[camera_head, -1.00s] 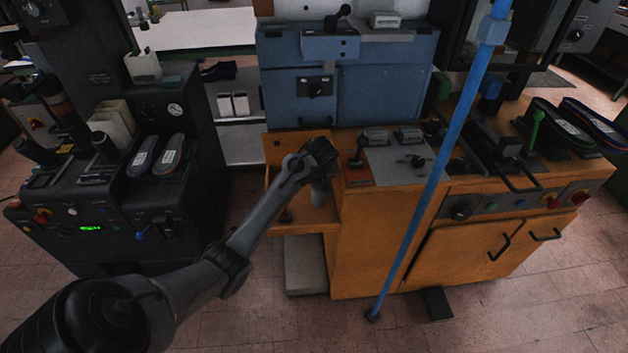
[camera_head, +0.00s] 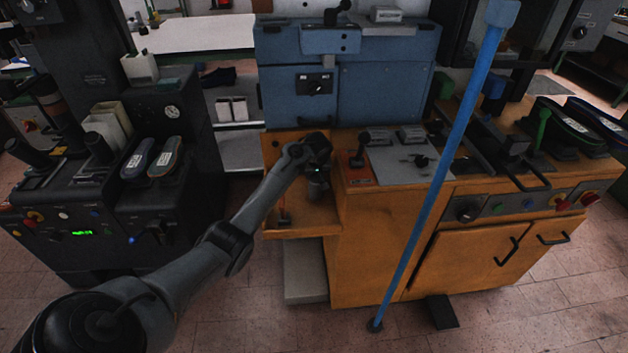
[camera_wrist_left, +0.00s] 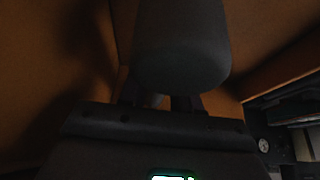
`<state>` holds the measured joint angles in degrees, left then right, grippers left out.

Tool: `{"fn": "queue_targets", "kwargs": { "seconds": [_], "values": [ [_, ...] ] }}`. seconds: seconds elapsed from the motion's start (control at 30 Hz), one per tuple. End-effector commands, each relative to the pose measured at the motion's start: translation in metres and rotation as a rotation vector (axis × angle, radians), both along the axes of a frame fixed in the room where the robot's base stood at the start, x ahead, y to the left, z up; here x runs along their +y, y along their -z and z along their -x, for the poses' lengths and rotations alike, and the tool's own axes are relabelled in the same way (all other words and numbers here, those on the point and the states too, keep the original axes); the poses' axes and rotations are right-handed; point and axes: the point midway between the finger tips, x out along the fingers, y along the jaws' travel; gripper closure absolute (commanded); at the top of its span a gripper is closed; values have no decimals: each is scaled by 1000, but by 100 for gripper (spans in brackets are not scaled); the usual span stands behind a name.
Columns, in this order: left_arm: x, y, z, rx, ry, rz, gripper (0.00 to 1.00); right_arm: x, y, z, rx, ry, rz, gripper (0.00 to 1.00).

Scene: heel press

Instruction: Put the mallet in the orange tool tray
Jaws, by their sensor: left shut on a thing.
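The orange tool tray (camera_head: 300,233) is the open-fronted box left of the orange cabinet in the head view. My left gripper (camera_head: 318,192) is inside the tray space, near its right wall. In the left wrist view my left gripper (camera_wrist_left: 160,103) is shut on the mallet, whose dark, rounded head (camera_wrist_left: 180,50) shows just beyond the fingers. Orange walls surround it there. The mallet's handle is mostly hidden, and I cannot tell whether the mallet touches the tray floor. My right gripper is in neither view.
A small thin object (camera_head: 283,215) stands near the tray's left front. A blue pole (camera_head: 425,205) rises in front of the orange cabinet (camera_head: 375,240). A blue machine (camera_head: 385,90) stands behind the tray, and a dark machine (camera_head: 165,215) stands left.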

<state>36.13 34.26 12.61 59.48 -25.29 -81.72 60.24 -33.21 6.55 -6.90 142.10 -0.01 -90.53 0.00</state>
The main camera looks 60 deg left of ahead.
Motion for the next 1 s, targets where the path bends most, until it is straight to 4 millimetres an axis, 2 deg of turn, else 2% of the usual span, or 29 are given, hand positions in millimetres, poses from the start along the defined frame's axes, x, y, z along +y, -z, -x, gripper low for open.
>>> {"fn": "queue_targets", "kwargs": {
  "seconds": [0.03,0.1,0.57,0.6,0.73,0.77,1.0],
  "values": [
    [1,11,0,0,0,-1,100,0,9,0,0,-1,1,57],
    [2,18,-1,-2,-2,-2,100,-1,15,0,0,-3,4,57],
    [4,20,-2,-2,0,0,100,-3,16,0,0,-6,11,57],
    [3,22,-1,0,0,1,66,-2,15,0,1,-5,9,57],
    [3,22,-2,0,0,1,46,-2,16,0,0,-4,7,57],
    [3,22,-2,0,0,1,42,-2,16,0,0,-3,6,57],
    [3,22,-2,0,0,1,42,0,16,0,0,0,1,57]
  ]
}}
